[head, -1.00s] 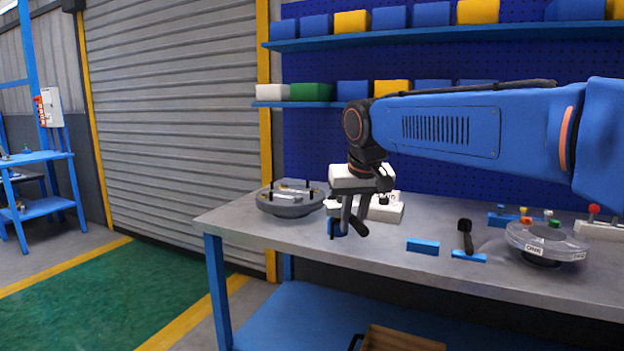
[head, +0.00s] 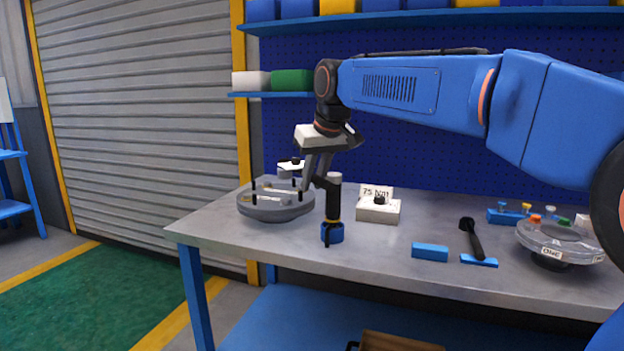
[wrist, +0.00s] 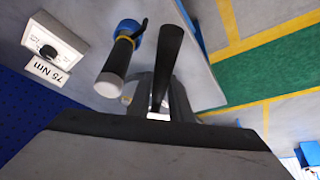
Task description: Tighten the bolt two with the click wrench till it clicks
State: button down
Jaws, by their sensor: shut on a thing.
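The click wrench, as it appears, shows as an upright black handle with a pale end and a yellow ring (head: 333,203), which also shows in the wrist view (wrist: 119,60). Its lower end is at a blue holder (head: 332,233) near the table's front edge. My gripper (head: 315,184) is beside its upper part, fingers down, shut on a dark bar (wrist: 168,60). Whether this bar joins the upright handle is not clear. A clear round cover (head: 562,240) at the right bears colored pieces and a label "ONE". I cannot make out bolt two.
A grey round fixture (head: 275,208) with black posts stands left on the table. A white block with a "75 Nm" sign (head: 378,210) stands behind the handle. A blue block (head: 429,252) and a black tool (head: 472,238) lie to the right. The front middle is clear.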

jog(key=shift+f, duration=0.1)
jog(key=shift+f, duration=3.8)
jog(key=shift+s+a, duration=0.1)
jog(key=a+m+h, duration=0.5)
jog(key=a+m, duration=0.6)
jog(key=a, duration=0.6)
jog(key=shift+w+a+f, duration=0.15)
jog(key=shift+w, duration=0.2)
dwell(2.6)
